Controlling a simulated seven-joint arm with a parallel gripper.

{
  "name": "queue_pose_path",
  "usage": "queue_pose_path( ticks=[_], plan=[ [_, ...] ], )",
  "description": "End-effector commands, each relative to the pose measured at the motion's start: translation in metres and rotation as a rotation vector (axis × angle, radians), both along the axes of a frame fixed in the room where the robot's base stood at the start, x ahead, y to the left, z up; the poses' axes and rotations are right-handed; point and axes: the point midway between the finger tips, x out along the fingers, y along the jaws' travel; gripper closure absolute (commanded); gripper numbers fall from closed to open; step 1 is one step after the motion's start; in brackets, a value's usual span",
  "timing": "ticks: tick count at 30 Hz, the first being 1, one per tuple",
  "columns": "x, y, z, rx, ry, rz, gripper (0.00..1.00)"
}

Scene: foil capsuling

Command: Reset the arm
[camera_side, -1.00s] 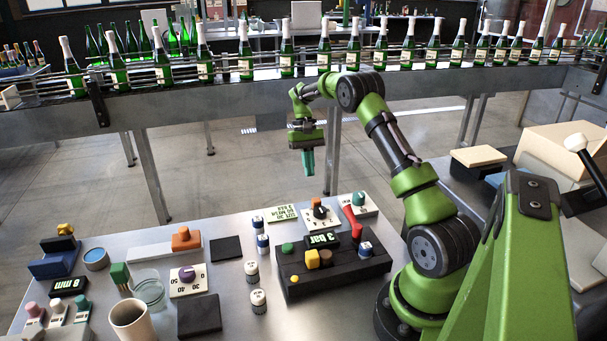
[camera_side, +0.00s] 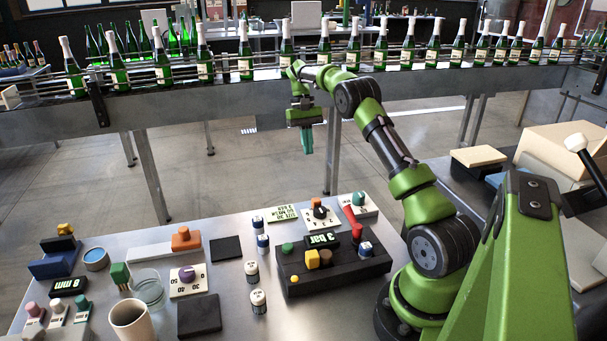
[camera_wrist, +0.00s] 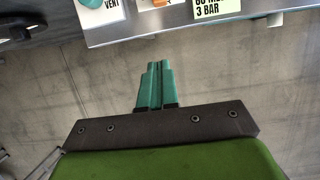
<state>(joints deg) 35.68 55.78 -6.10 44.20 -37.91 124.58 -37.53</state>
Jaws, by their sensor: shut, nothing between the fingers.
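My gripper (camera_side: 307,141) hangs from the green arm with its teal fingers pointing down. It is in the air over the gap between the control table and the bottle conveyor. In the wrist view my gripper (camera_wrist: 155,66) shows its two teal fingers pressed together with nothing between them. Bare floor lies behind them, and the table's edge is beyond the tips. My gripper touches nothing.
The control table (camera_side: 225,270) carries a black panel (camera_side: 350,268) with a red lever (camera_side: 352,219), several knobs, a white cup (camera_side: 131,322) and a glass (camera_side: 150,290). Behind, a conveyor (camera_side: 240,99) bears a row of green bottles. The floor between is clear.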

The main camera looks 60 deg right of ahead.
Motion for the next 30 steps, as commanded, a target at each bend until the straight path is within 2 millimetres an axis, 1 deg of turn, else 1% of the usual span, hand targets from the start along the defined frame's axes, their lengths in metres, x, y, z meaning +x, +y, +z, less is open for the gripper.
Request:
queue_pose_path(
  ticks=[1, 2, 3, 5, 8, 11, 12, 14, 15, 17, 18, 20, 21, 23, 24, 26, 27, 30],
  plan=[
    [-0.003, -0.001, -0.011, -0.004, 0.011, -0.003, 1.0],
    [-0.006, 0.0, -0.018, -0.007, 0.016, -0.005, 1.0],
    [-0.009, 0.001, -0.019, -0.017, 0.01, -0.006, 1.0],
    [-0.01, 0.009, -0.015, -0.035, -0.011, 0.002, 1.0],
    [-0.01, 0.032, 0.0, -0.069, -0.066, 0.023, 1.0],
    [-0.011, 0.063, 0.02, -0.103, -0.142, 0.047, 1.0],
    [-0.012, 0.078, 0.029, -0.115, -0.177, 0.058, 1.0],
    [-0.016, 0.102, 0.042, -0.13, -0.231, 0.074, 1.0],
    [-0.019, 0.117, 0.05, -0.14, -0.268, 0.084, 1.0],
    [-0.026, 0.141, 0.061, -0.152, -0.326, 0.1, 1.0],
    [-0.031, 0.157, 0.068, -0.16, -0.364, 0.109, 1.0],
    [-0.041, 0.18, 0.078, -0.167, -0.422, 0.125, 1.0],
    [-0.048, 0.196, 0.083, -0.172, -0.46, 0.134, 1.0],
    [-0.061, 0.218, 0.09, -0.176, -0.519, 0.149, 1.0],
    [-0.07, 0.232, 0.094, -0.178, -0.557, 0.161, 1.0],
    [-0.084, 0.253, 0.098, -0.178, -0.615, 0.177, 1.0],
    [-0.094, 0.266, 0.1, -0.177, -0.653, 0.188, 1.0],
    [-0.12, 0.294, 0.103, -0.169, -0.746, 0.223, 1.0]
  ],
)
